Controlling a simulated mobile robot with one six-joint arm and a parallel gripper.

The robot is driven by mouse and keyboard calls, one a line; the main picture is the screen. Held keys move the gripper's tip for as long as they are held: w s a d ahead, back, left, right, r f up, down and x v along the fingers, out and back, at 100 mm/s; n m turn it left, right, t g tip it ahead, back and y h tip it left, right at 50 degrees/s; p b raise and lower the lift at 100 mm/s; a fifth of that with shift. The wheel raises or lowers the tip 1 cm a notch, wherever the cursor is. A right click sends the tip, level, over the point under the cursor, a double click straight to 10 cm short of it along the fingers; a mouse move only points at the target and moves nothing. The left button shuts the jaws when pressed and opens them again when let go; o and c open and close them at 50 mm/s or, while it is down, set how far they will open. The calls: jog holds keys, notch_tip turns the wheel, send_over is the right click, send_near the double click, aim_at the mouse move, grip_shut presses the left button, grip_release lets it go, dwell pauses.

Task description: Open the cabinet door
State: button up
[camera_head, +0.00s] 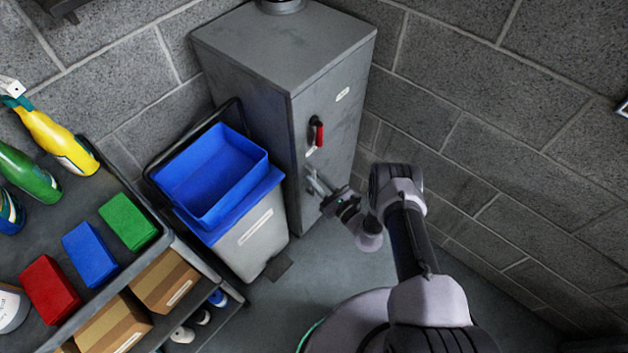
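The grey metal cabinet (263,80) stands in the corner against the block walls. Its door (340,110) faces right and looks shut. A handle with a red grip (320,133) sits on the door's left part, upright, with a dark mount behind it. My gripper (315,182) is below the handle, close to the lower part of the door and apart from the handle. Its two fingers look spread with nothing between them. Whether a fingertip touches the door cannot be told.
A bin with a blue top (217,180) stands just left of the cabinet. A dark shelf (85,215) at the left holds colored boxes, bottles and cartons. A block wall (510,150) bounds the right side. Some grey floor (330,262) is clear before the cabinet.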

jog(key=shift+x, duration=0.85)
grip_shut()
jog(key=shift+s, duration=0.1)
dwell(0.7)
